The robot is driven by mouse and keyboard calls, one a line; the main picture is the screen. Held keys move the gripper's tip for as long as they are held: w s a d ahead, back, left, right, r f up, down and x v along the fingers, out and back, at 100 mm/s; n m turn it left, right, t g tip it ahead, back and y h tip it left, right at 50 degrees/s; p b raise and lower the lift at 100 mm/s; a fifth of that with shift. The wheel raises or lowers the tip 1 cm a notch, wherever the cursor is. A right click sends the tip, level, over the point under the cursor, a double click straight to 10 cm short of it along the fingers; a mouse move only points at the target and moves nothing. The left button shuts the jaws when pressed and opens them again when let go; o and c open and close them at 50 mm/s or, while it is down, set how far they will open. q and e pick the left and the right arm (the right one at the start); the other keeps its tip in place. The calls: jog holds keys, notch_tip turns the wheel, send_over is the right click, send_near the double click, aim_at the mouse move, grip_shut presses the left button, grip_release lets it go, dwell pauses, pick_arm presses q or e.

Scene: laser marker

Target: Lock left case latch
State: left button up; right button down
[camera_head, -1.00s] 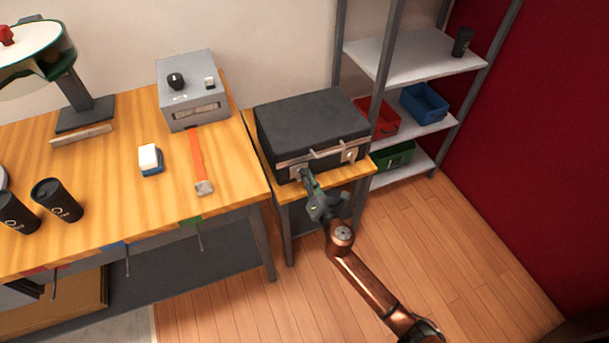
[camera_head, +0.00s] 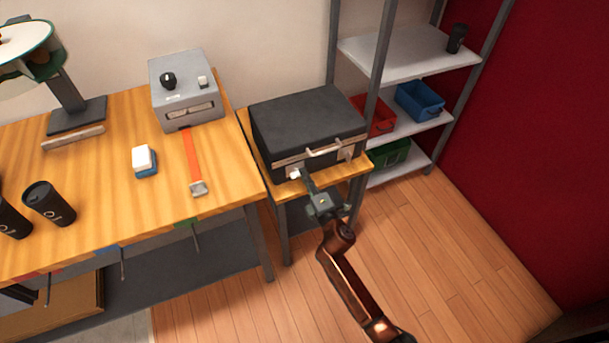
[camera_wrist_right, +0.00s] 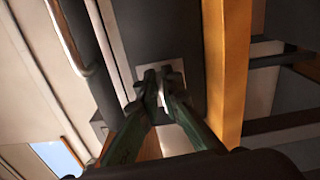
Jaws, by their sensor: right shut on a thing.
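The black case (camera_head: 308,122) stands closed on a small wooden side table, its front facing me. Its metal left latch (camera_head: 293,174) is on the front face, low and left of the handle. My right gripper (camera_head: 304,178) is at this latch, its fingers pointing at the case front. In the right wrist view, the gripper (camera_wrist_right: 160,87) is shut on the small metal latch piece, in front of its plate (camera_wrist_right: 143,76). The fingertips hide part of the latch, so its exact position is unclear. The right latch (camera_head: 346,152) is free of the gripper.
The case handle (camera_head: 325,151) lies between the latches; it also shows in the wrist view (camera_wrist_right: 68,38). A workbench (camera_head: 110,200) with a grey box (camera_head: 187,92) and cups stands left. A shelf (camera_head: 415,57) with bins stands behind right. The floor in front is free.

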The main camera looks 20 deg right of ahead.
jog(key=shift+f+m, duration=0.15)
jog(key=shift+m, duration=0.35)
jog(key=c, duration=2.1)
grip_release()
jog(key=shift+s, duration=0.1)
jog(key=s, duration=1.1)
jog(key=shift+s+d, duration=0.2)
jog(key=shift+s, duration=0.2)
